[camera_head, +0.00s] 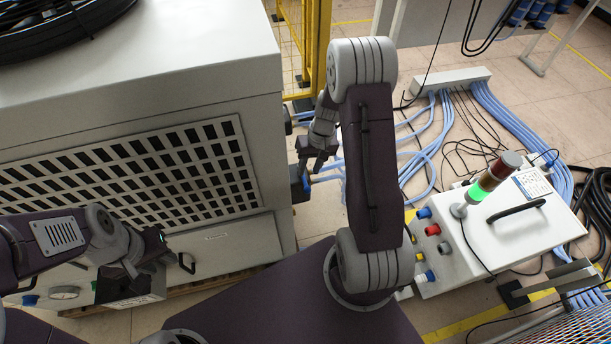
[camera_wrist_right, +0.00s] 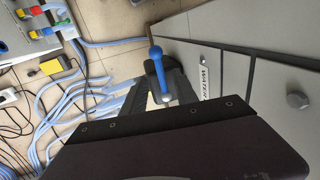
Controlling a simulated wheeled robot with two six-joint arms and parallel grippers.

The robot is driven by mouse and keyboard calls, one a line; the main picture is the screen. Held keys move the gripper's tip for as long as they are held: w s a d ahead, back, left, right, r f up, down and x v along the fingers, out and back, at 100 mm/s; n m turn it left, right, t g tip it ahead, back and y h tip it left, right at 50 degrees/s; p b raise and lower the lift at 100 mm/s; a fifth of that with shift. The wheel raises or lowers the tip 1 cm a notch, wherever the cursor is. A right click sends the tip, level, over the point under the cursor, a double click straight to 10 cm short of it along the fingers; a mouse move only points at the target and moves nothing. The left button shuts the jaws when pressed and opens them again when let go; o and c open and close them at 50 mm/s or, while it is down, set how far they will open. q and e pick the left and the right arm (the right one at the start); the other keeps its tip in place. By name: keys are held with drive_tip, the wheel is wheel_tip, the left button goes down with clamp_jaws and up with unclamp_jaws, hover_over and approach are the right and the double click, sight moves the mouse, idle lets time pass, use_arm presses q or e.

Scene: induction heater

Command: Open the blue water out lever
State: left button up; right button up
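The blue lever (camera_wrist_right: 158,72) is a straight handle with a rounded end, beside the grey machine's side wall in the right wrist view. A small white label reading WATER (camera_wrist_right: 204,82) is on the wall beside it; the rest of its text is hidden. In the head view, a small part of the blue lever (camera_head: 306,184) shows just below my right gripper (camera_head: 312,167). In the right wrist view, my right gripper's dark fingers (camera_wrist_right: 160,92) are spread apart close around the lever; contact cannot be told. My left gripper (camera_head: 147,256) is at the machine's front, away from the lever.
The large grey machine (camera_head: 225,85) with a grille fills the left. A white control box (camera_head: 505,235) with a lit green signal tower (camera_head: 488,182) stands at the right. Blue hoses (camera_head: 425,150) and black cables cover the floor between. A yellow fence post (camera_head: 316,50) stands behind.

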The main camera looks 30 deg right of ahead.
sight(305, 180)
drive_tip(key=f, duration=0.3)
drive_tip(key=a+f+b, duration=0.1)
drive_tip(key=f, duration=0.1)
drive_tip(key=shift+w+f, duration=0.15)
drive_tip(key=shift+f, duration=0.1)
drive_tip(key=shift+d, duration=0.1)
clamp_jaws()
idle(1.0)
